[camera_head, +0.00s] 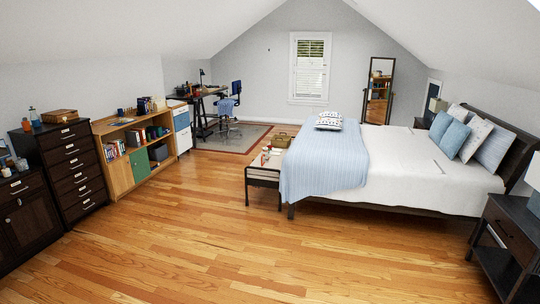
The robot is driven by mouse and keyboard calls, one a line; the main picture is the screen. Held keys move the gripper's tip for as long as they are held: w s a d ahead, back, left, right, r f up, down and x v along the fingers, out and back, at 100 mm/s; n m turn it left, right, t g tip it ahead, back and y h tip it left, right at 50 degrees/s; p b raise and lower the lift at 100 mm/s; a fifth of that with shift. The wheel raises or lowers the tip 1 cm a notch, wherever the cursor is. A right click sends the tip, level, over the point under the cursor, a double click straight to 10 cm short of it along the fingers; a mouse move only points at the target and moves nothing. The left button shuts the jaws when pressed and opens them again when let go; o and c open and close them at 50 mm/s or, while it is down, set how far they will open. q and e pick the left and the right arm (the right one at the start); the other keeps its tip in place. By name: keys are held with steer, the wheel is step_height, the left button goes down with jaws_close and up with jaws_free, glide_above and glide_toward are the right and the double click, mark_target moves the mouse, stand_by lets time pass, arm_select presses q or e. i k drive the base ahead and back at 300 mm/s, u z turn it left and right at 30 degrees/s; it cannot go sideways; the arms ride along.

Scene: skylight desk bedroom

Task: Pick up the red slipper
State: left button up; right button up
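I cannot make out a red slipper for certain. Small red and white items (265,157) lie on the low dark-framed bench (263,175) at the foot of the bed, but they are too small to identify. A brown basket or case (281,140) sits at the bench's far end. Neither of my grippers is in view.
The wooden floor (230,235) is clear in front of me. The bed (385,165) fills the right, with a dark nightstand (508,240) nearer. A dark drawer chest (75,170) and wooden shelf (120,178) line the left wall. A desk chair (228,105) stands behind.

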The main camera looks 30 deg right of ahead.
mark_target(271, 147)
steer(key=i, duration=3.3)
steer(key=z, duration=0.1)
steer(key=i, duration=2.65)
steer(key=z, duration=0.35)
steer(key=i, duration=2.35)
steer(key=z, duration=0.8)
steer(key=i, duration=1.95)
steer(key=z, duration=1.2)
steer(key=i, duration=2.05)
steer(key=z, duration=0.5)
